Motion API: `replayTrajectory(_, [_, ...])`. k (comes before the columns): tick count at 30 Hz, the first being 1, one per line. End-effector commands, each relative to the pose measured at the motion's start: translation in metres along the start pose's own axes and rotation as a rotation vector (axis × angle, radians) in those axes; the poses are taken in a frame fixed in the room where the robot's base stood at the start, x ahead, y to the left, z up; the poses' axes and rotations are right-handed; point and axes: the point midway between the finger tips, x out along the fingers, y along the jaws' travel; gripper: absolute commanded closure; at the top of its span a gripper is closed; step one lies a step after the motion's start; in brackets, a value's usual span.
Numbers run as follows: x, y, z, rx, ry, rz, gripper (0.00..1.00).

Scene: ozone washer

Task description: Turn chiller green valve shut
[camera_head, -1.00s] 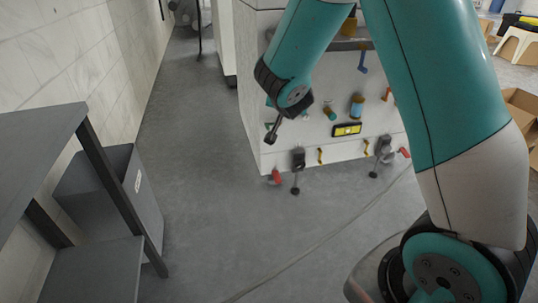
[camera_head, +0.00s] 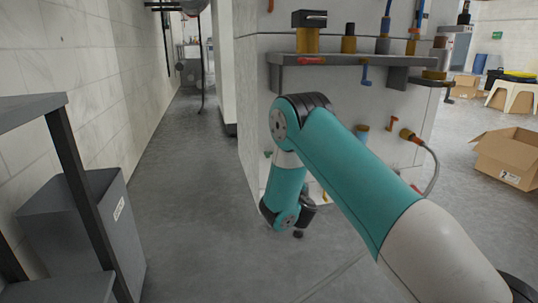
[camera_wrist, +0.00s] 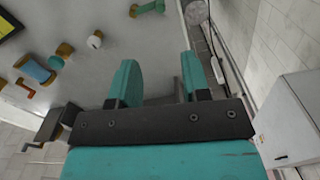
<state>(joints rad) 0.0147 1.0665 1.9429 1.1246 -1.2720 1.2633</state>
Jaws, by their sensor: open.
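The green valve (camera_wrist: 148,7) shows at the top edge of the wrist view, a small teal handle on the pale panel, partly cut off. In the head view my arm hides the gripper fingers and much of the lower panel.
A blue valve (camera_wrist: 35,70), orange fittings and a white knob (camera_wrist: 95,40) sit on the panel. A shelf (camera_head: 350,60) with brass fittings juts out above my arm. A grey bin (camera_head: 70,225) and dark rack stand left. The aisle floor (camera_head: 185,180) is clear.

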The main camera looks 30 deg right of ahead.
Motion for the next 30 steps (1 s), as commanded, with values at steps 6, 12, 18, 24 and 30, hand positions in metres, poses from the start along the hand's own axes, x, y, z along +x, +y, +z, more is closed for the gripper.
replayTrajectory(6, [0.026,0.000,-0.007,0.002,0.002,0.003,0.57])
replayTrajectory(12, [0.051,0.001,-0.003,0.003,0.004,0.006,0.57])
replayTrajectory(18, [0.082,0.002,0.001,0.004,0.006,0.005,0.57])
replayTrajectory(24, [0.122,0.001,0.003,0.002,0.004,-0.001,0.57])
replayTrajectory(30, [0.144,0.000,0.002,0.000,0.002,0.000,0.57])
